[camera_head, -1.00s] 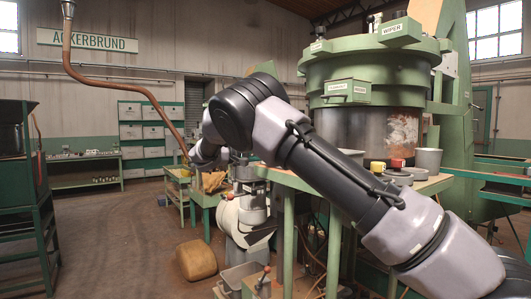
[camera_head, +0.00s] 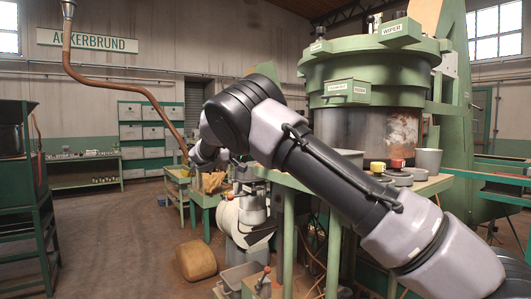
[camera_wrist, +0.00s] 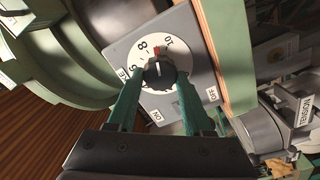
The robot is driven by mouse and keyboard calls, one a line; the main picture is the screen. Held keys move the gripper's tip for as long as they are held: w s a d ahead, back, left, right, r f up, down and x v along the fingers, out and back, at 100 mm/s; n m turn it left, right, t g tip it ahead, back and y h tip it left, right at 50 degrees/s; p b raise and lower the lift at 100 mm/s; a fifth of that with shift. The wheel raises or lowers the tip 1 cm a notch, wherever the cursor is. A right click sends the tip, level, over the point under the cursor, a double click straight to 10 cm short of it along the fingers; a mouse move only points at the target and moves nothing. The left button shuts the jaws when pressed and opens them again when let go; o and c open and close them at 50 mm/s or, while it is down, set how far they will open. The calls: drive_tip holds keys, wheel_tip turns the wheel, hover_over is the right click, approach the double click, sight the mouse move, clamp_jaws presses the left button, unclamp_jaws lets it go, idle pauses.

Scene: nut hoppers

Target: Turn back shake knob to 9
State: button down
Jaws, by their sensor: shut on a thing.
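A dark round knob (camera_wrist: 158,74) sits on a white dial (camera_wrist: 137,58) in the wrist view. The dial has black numbers, with 10 at its top right and 8 to its upper left, and a red mark near the top. The dial is on a grey plate (camera_wrist: 185,45) with ON and OFF labels. My gripper (camera_wrist: 158,84) has its two green fingers on either side of the knob and is shut on it. The fingers cover the lower parts of the dial. The exact pointer reading is too small to tell. In the head view I cannot make out the knob.
A label reading TENSION (camera_wrist: 301,111) is on a grey part at the right of the wrist view. In the head view, a big green hopper (camera_head: 375,70) stands behind my arm. Cups and red and yellow buttons (camera_head: 397,163) are on the bench beside it.

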drive_tip(key=shift+c, duration=1.5)
unclamp_jaws()
drive_tip(key=v, duration=1.1)
